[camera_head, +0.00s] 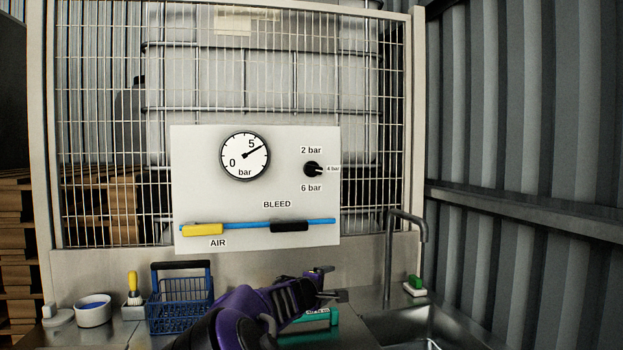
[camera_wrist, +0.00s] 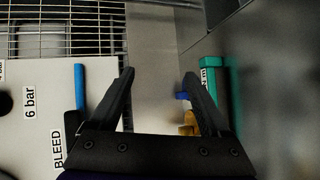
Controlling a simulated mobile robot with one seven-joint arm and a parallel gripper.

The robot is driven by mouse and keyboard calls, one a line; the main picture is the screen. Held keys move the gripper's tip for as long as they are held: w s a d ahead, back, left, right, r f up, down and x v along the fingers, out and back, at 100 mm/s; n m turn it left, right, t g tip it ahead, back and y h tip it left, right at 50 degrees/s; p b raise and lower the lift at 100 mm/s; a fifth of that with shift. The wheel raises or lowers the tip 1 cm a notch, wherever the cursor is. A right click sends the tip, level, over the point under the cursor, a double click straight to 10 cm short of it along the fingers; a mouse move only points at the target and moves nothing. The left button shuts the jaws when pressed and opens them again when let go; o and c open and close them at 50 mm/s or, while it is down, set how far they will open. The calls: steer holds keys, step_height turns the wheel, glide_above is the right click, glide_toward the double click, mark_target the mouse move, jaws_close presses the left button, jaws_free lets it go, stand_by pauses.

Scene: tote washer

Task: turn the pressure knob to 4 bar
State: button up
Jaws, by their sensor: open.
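The pressure knob (camera_head: 312,169) is black and sits on the white panel (camera_head: 210,180), between the labels 2 bar above and 6 bar below. Its pointer is turned right, toward the small 4 bar label (camera_head: 333,169). The round gauge (camera_head: 245,157) has its needle pointing up and right, a little past the 5. My gripper (camera_head: 328,283) is below the panel, in front of the counter, well apart from the knob. In the wrist view my gripper (camera_wrist: 158,76) is open with nothing between its fingers. A dark part of the knob (camera_wrist: 5,103) shows at the left edge there.
A blue pipe with a yellow AIR handle (camera_head: 202,230) and a black BLEED handle (camera_head: 289,227) crosses the lower panel. On the counter are a blue basket (camera_head: 180,304), a white bowl (camera_head: 93,311), a brush (camera_head: 133,290) and a teal box (camera_head: 318,319). A faucet (camera_head: 422,225) stands right.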

mark_target(314, 172)
steer(key=shift+o, duration=0.7)
steer(key=f+m+y, duration=0.1)
steer(key=a+f+y, duration=0.1)
steer(key=y, duration=0.1)
steer(key=a+f+m+g+y, duration=0.1)
steer(key=shift+s+f+m+y, duration=0.1)
steer(key=shift+f+m+y, duration=0.2)
steer(key=shift+f+y, duration=0.1)
steer(key=s+a+r+m+t+y+p, duration=0.1)
steer(key=a+r+m+t+y, duration=0.15)
steer(key=r, duration=0.35)
steer(key=a+r+m+t+y, duration=0.1)
steer(key=r+m+t+y, duration=0.2)
steer(key=r, duration=0.4)
steer(key=s+d+r+m+t+h, duration=0.1)
steer(key=s+d+r+m+t, duration=0.15)
steer(key=r, duration=0.35)
steer(key=s+d+r+m+t+h, duration=0.1)
steer(key=d+r+m+t, duration=0.1)
steer(key=r+m, duration=0.3)
steer(key=shift+n+y, duration=0.25)
steer(key=shift+n, duration=0.35)
steer(key=p+x, duration=0.2)
steer(key=x, duration=0.6)
steer(key=p+x, duration=0.2)
steer(key=x, duration=0.7)
steer(key=shift+w+a+r+p, duration=0.15)
steer(key=shift+r+p, duration=0.15)
steer(key=shift+r, duration=0.05)
